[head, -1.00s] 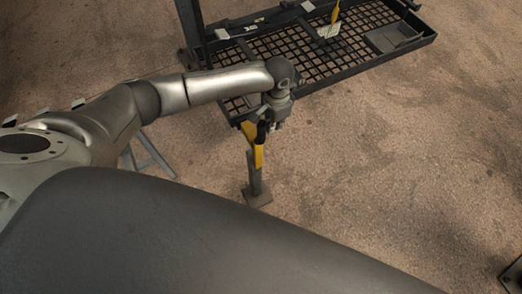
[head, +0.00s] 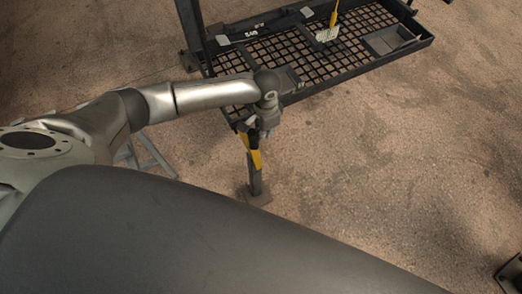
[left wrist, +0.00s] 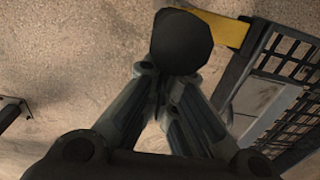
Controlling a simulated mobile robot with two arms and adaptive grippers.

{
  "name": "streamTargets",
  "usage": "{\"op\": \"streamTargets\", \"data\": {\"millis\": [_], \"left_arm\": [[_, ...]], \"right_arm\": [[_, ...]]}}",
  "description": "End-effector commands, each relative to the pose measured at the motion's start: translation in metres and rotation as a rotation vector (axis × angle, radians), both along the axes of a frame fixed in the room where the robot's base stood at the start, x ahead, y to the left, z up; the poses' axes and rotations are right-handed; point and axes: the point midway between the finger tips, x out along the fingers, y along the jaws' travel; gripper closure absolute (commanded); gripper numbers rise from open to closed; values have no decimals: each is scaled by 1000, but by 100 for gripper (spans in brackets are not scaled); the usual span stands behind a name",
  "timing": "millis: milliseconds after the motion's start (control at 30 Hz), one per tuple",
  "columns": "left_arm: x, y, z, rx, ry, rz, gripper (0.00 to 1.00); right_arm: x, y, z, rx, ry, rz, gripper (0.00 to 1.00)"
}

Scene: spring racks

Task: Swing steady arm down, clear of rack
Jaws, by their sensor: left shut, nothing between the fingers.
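The rack (head: 345,68) is a dark mesh tray with a raised frame, at the top of the head view. A yellow arm (head: 255,160) with a dark end, which looks like the steady arm, hangs at its near left corner above a grey leg. In the left wrist view the yellow arm (left wrist: 222,28) runs from the rack frame to a dark round knob (left wrist: 181,42). My left gripper (head: 268,130) is beside the arm's upper end. In the wrist view its shut, empty fingertips (left wrist: 175,78) are at the knob's lower edge; contact is unclear. My right gripper is out of view.
A grey post (head: 194,35) rises at the rack's left end. A yellow-handled tool (head: 334,17) and a white tag (head: 327,34) are at the rack's middle. Open floor (head: 400,170) lies to the right. A dark object (head: 510,272) is at the lower right edge.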

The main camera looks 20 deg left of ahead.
Motion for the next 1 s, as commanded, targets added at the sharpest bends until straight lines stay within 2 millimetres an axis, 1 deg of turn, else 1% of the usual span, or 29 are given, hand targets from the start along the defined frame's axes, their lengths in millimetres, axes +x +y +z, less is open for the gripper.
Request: {"op": "streamTargets", "data": {"millis": [100, 1000], "left_arm": [[-5, 5, 1, 4, 5, 1, 100], [-33, 26, 1, 3, 2, 1, 100]], "right_arm": [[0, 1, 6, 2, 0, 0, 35], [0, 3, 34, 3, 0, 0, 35]]}}
